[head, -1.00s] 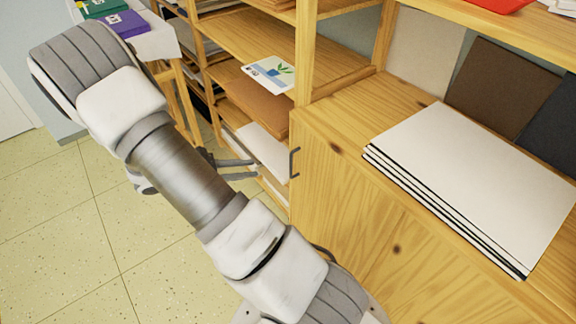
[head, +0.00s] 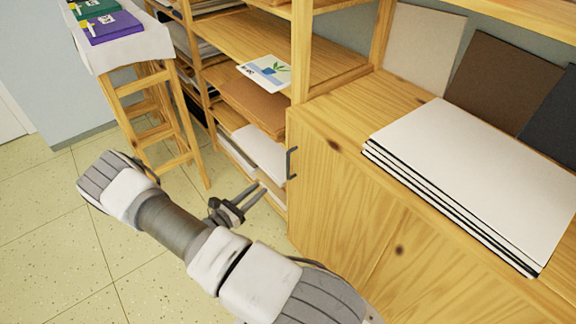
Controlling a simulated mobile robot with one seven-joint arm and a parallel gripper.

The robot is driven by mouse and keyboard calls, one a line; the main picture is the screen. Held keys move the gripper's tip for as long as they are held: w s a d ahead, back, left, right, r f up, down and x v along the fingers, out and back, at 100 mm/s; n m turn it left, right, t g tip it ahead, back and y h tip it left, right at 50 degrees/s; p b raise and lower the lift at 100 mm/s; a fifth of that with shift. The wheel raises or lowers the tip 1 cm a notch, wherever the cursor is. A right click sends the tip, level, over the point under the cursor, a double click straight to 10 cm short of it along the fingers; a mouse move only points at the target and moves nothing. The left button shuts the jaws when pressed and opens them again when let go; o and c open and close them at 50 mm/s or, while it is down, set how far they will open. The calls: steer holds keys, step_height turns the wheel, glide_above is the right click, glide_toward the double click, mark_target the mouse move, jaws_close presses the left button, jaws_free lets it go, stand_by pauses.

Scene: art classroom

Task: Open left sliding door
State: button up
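The left door (head: 335,205) is a light wooden panel on the front of the low cabinet. It looks closed, flush with the panel to its right. A dark bracket-shaped handle (head: 291,163) sits upright near its left edge. My gripper (head: 258,191) is to the left of the handle and lower in the picture, over the floor and the shelf's bottom edge. Its two dark fingers are apart, point toward the right, and hold nothing. The gripper does not touch the handle.
White boards (head: 475,180) lie stacked on the cabinet top (head: 345,115). An open shelf unit (head: 245,45) with papers stands to the left of the door. A wooden stand (head: 165,115) with boxes (head: 110,27) is further left. The tiled floor (head: 60,230) looks clear.

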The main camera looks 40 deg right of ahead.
mark_target(288, 176)
steer(key=d, duration=0.5)
steer(key=w+d+b, duration=0.1)
steer(key=d, duration=0.4)
steer(key=d+b, duration=0.1)
steer(key=d, duration=0.4)
steer(key=shift+w, duration=0.15)
jaws_close()
steer(key=shift+a, duration=0.1)
stand_by(0.6)
